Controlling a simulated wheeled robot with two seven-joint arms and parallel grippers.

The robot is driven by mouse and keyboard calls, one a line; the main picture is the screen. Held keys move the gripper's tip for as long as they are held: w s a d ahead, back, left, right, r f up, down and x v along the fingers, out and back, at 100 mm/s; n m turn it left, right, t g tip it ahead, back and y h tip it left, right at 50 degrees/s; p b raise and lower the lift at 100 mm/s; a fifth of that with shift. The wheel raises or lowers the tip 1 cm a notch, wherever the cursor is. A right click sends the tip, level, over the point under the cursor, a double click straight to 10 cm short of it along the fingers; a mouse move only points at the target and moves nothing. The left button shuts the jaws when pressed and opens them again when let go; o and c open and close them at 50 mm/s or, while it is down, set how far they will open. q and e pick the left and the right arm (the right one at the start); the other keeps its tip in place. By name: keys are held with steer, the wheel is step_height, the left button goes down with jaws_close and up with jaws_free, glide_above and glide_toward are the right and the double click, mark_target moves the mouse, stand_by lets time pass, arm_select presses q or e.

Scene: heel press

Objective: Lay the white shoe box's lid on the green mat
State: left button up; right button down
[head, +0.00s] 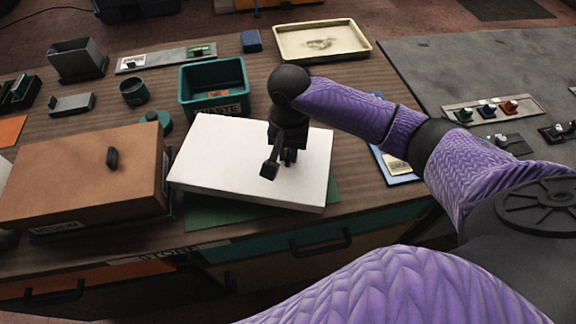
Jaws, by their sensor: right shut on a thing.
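The white lid (225,160) is a flat, thin-sided slab over the green mat (207,216). It hides most of the mat, which shows along the front and at the right. I cannot tell whether the lid touches the mat or hangs just above it. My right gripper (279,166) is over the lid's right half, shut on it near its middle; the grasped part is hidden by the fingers. My left gripper is out of view. I cannot make out the white shoe box itself for sure.
A brown box (60,185) with a black knob stands close on the left. A teal waste bin (213,88) is just behind the lid, a cream tray (322,41) farther back. A blue-edged sheet (395,165) lies to the right. The table's front edge is near the mat.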

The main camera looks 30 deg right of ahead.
step_height(320, 180, down, 4)
steer(key=shift+f+b, duration=0.15)
steer(key=shift+b, duration=0.55)
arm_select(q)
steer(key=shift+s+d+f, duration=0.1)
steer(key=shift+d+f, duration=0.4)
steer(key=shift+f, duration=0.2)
